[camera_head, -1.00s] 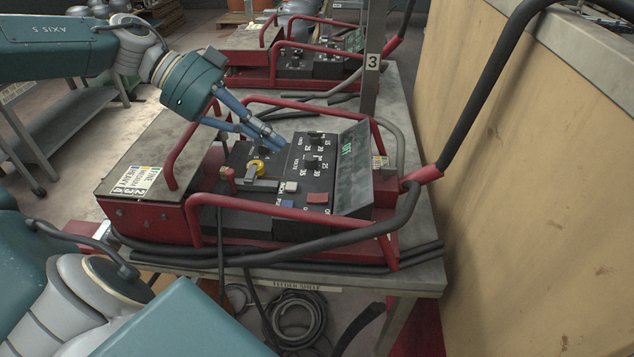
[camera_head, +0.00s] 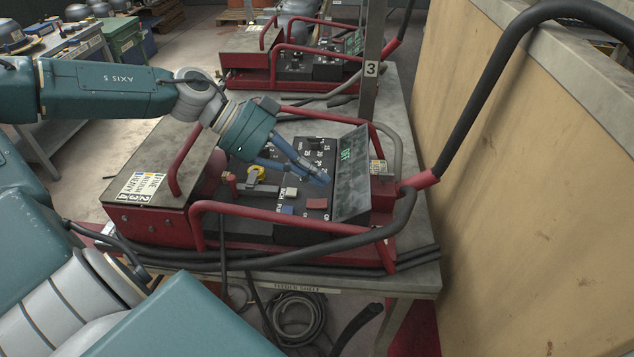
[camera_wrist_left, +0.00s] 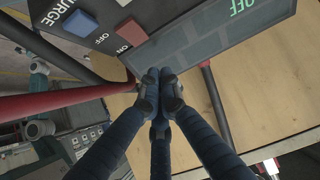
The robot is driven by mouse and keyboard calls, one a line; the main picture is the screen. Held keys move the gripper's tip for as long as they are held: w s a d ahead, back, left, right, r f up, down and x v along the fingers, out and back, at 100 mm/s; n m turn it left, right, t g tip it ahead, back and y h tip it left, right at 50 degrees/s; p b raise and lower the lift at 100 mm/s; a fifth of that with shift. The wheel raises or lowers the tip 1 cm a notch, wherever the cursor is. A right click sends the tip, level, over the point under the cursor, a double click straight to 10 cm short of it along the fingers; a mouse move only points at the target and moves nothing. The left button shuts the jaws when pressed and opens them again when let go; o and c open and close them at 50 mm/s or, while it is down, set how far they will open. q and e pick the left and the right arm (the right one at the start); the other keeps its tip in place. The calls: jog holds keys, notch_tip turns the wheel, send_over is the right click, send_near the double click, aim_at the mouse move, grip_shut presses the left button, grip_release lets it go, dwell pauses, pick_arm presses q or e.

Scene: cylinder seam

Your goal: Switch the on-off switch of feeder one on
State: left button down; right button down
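The near red-framed feeder has a black control panel (camera_head: 271,222) with a red on-off rocker switch (camera_head: 316,203), a blue button (camera_head: 286,210) and a tilted display (camera_head: 352,185) with green text. My left gripper (camera_head: 322,178) is over the panel, its fingertips just behind the red switch and near the display. In the left wrist view the fingertips (camera_wrist_left: 161,88) are together with nothing between them. There the red switch (camera_wrist_left: 131,33) lies beyond the tips, between ON and OFF labels; the display reads OFF in green. Contact is not clear. My right gripper is out of view.
Red guard bars (camera_head: 280,217) and a black cable (camera_head: 330,244) cross in front of the panel. A second feeder (camera_head: 290,66) is behind, by a post (camera_head: 371,70) marked 3. A wooden panel (camera_head: 530,170) bounds the right.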

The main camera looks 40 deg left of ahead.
aim_at(317, 203)
pick_arm(q)
jog(key=shift+d+f+p, duration=0.1)
jog(key=shift+f+p, duration=0.3)
jog(key=shift+f, duration=1.5)
